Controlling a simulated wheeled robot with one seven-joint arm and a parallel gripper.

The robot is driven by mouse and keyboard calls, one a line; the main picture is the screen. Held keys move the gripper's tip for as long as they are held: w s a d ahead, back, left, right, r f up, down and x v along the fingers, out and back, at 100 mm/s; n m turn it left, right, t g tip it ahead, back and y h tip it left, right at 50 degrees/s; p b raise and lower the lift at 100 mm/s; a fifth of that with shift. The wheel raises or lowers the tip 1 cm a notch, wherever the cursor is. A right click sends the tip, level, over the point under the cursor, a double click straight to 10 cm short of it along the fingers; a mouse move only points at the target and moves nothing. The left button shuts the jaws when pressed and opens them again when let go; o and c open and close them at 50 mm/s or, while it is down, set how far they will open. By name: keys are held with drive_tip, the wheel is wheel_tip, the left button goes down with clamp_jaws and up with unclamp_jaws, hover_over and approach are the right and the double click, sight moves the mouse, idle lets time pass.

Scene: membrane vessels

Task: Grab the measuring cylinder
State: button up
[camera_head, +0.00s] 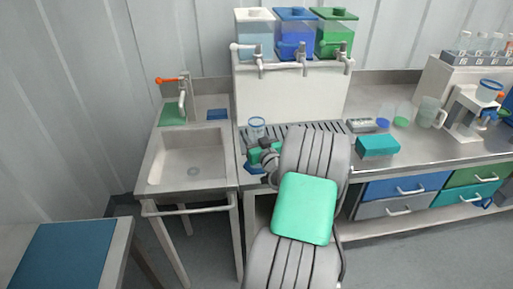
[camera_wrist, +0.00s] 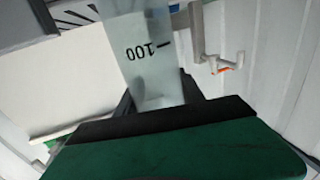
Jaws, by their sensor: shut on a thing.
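The measuring cylinder (camera_head: 257,125) is clear with a blue rim and stands over the counter's slatted drain strip in the head view. In the wrist view its clear wall (camera_wrist: 148,55) shows the mark "100", upside down in the picture. My gripper (camera_head: 256,152) is at the cylinder's lower part, shut on it. A green and black part of my gripper (camera_wrist: 170,130) fills the lower wrist view and hides the cylinder's lower end. A blue base (camera_head: 252,168) shows just below the gripper. I cannot tell whether it touches the counter.
A sink (camera_head: 190,158) lies left of the cylinder. White, blue and green tanks with taps (camera_head: 302,68) stand behind and above. A teal box (camera_head: 377,145), a beaker (camera_head: 429,112) and a white stand (camera_head: 468,110) are on the right counter. Drawers (camera_head: 405,188) sit below.

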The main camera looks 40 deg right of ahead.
drive_tip(key=shift+c, duration=0.8)
drive_tip(key=shift+r, duration=0.1)
